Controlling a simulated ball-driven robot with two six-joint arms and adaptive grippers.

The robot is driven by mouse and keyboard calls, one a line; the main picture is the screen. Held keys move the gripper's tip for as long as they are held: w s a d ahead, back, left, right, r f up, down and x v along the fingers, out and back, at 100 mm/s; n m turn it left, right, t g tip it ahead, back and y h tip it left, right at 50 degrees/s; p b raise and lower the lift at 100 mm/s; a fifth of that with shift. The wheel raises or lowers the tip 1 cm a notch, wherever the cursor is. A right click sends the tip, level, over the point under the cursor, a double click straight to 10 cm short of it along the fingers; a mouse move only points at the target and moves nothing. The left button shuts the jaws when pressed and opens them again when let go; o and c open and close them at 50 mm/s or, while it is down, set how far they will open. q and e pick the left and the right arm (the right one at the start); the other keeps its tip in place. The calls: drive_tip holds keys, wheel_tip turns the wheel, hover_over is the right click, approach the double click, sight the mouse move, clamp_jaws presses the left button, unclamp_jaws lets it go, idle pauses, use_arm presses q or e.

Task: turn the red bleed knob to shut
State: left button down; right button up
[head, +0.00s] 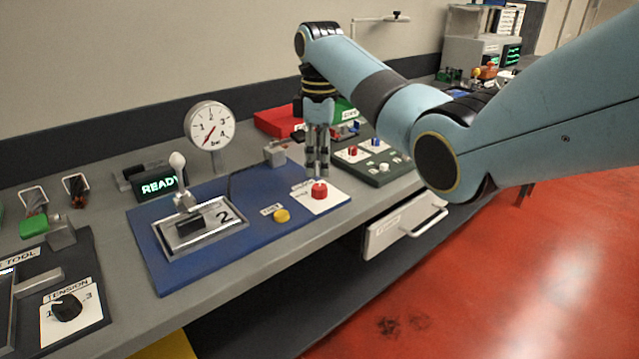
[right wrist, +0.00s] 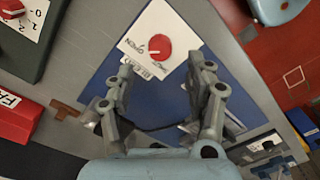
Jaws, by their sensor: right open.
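The red bleed knob (head: 319,191) sits on a white label plate (head: 330,204) at the right end of the blue panel (head: 165,272). My right gripper (head: 318,170) points down just above the knob. In the right wrist view the knob (right wrist: 161,46) lies just beyond the open fingertips (right wrist: 160,68), apart from both fingers. A small pale mark shows on the knob's left side, toward lettering that seems to read OPEN. Other lettering is below the knob at right, too small to read surely. My left gripper is not in view.
A yellow button (head: 281,215), a lever (head: 179,170), a gauge (head: 209,127) and a READY display (head: 158,184) stand left of the knob. A dark green panel (head: 377,176) with knobs is close on the right. A drawer (head: 402,232) is below the bench edge.

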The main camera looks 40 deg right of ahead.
sight(320, 187)
wheel_tip(320, 187, down, 6)
drive_tip(key=shift+f, duration=0.15)
clamp_jaws()
idle(0.4)
